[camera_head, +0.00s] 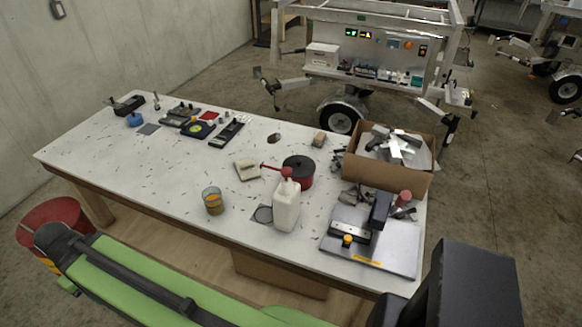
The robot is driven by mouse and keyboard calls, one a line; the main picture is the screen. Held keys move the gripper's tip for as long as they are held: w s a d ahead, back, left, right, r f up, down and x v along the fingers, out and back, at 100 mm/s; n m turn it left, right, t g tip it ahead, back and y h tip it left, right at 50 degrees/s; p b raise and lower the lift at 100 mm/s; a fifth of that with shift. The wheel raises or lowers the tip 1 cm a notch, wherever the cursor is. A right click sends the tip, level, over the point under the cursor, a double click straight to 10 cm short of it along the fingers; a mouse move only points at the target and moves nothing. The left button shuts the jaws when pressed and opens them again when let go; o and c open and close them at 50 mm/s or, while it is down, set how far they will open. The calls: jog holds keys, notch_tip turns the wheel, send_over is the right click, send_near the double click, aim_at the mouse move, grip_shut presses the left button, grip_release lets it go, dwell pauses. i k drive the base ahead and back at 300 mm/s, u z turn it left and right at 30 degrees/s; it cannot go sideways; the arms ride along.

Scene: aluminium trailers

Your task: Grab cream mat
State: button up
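A small cream, flat, squarish piece (247,169) lies near the middle of the white worktable (165,175). It is the only thing on the table that looks like the cream mat, and its texture is too small to make out. It lies left of a black and red round container, apart from it, with a darker mark on its top. My gripper's fingers cannot be made out in the head view.
Beside the cream piece are a white pump bottle (286,207), an amber-filled cup (212,201) and the round container (298,172). A cardboard box (388,174) of metal parts and a metal plate (398,246) stand right. Tools lie far left. Green and black parts fill the foreground.

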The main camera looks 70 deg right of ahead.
aim_at(247, 170)
jog(key=z, duration=0.15)
jog(key=i, duration=1)
jog(key=u, duration=0.05)
